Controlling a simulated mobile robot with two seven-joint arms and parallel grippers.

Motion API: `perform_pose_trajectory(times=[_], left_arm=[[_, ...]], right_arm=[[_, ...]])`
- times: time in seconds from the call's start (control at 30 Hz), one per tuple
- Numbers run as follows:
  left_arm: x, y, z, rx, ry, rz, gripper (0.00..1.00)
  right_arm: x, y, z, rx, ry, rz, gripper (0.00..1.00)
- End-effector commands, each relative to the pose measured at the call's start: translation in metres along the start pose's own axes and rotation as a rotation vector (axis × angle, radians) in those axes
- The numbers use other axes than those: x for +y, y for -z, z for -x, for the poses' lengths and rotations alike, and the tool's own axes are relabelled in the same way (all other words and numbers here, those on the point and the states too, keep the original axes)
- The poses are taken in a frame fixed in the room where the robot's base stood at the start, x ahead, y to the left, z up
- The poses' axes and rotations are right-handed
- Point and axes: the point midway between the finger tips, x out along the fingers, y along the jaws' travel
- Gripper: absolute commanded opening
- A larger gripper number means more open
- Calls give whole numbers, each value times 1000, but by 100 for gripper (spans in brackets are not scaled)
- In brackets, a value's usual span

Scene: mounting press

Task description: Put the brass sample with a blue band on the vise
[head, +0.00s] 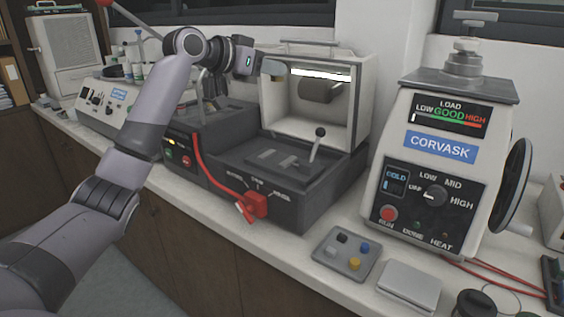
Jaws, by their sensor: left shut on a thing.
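My left gripper (264,67) is in front of the upper left of the open chamber of the cutting machine. It is shut on a small piece (277,74) that shows a bluish part and a tan, brass-like edge; this looks like the brass sample with a blue band, though it is small and partly hidden by the fingers. The vise (276,159) appears to be the dark slotted plate on the machine's bed, with a black-knobbed lever (316,143) at its right. The held piece is above the bed, apart from the vise. My right gripper is not in view.
The machine's pale hood (357,100) stands open around a dark cylinder (319,91). A red handle (257,204) juts from its front. A grey tray (330,262) with several small coloured pieces and the Corvask press (440,115) stand to the right.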

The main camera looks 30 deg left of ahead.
Motion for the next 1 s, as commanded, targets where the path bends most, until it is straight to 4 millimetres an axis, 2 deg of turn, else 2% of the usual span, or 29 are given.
perform_pose_trajectory(times=[0.17,0.5,0.6,0.87,1.0], left_arm=[[0,-31,-9,-5,1,1,0],[0,-113,-34,-4,0,1,0],[0,-132,-40,-3,0,2,0],[0,-152,-47,1,0,1,0],[0,-170,-52,-2,0,2,0]], right_arm=[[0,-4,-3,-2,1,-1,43],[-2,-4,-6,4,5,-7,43],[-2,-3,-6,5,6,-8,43],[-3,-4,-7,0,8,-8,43],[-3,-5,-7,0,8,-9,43]])
